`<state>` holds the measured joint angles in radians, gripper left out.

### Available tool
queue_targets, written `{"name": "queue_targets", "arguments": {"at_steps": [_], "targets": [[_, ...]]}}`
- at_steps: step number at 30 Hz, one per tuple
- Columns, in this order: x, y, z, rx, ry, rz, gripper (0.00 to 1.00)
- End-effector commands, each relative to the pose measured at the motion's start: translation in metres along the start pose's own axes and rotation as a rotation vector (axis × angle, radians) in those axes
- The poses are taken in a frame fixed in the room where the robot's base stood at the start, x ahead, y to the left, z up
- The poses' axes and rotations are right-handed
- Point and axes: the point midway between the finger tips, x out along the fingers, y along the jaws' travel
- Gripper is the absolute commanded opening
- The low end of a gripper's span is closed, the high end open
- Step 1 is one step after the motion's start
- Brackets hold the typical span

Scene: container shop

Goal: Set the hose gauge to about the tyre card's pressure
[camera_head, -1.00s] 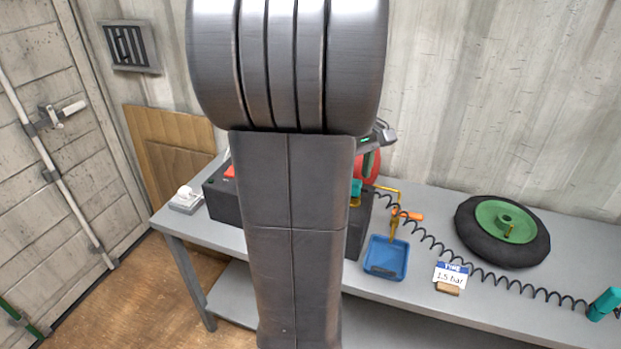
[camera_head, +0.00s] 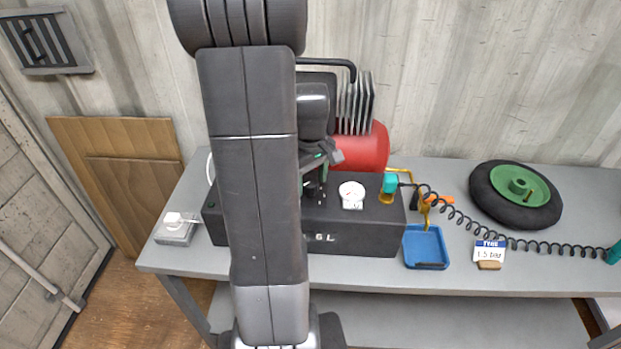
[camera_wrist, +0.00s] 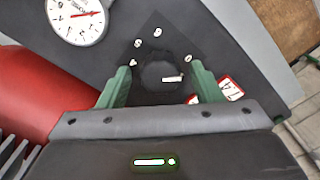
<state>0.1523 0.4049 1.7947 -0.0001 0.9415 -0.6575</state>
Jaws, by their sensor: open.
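A black knob (camera_wrist: 160,72) with a white mark sits on a dark plate with white numerals in the wrist view. My gripper (camera_wrist: 161,68) is open, its green fingers on either side of the knob; I cannot tell whether they touch it. The white round gauge (camera_wrist: 78,14) with a red needle is cut by the top edge there. The gauge (camera_head: 351,193) also shows on the black compressor box (camera_head: 370,238) in the head view. My gripper (camera_head: 318,172) is left of it, partly hidden. The tyre card (camera_head: 490,250) on the bench reads 1.5 bar.
A red tank (camera_head: 367,146) with grey fins stands behind the box. A teal fitting (camera_head: 390,183) and black coiled hose (camera_head: 530,244) lie to the right. A blue tray (camera_head: 425,248) and a wheel (camera_head: 515,195) are on the bench. A red-edged label (camera_wrist: 232,89) is beside the right finger.

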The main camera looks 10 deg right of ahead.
Motion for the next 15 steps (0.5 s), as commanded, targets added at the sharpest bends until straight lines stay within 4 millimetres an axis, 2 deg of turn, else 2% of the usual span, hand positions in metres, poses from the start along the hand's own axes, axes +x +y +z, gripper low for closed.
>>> {"name": "queue_targets", "arguments": {"at_steps": [5,8,12,15], "targets": [[0.0001,-0.0001,0.0000,0.000,0.000,0.000,0.59],[0.0000,-0.0001,0.0000,0.000,0.000,0.000,0.43],[-0.0002,-0.0001,0.0000,0.000,0.000,0.000,0.16],[-0.0002,-0.0001,0.0000,0.000,0.000,0.000,0.14]]}}
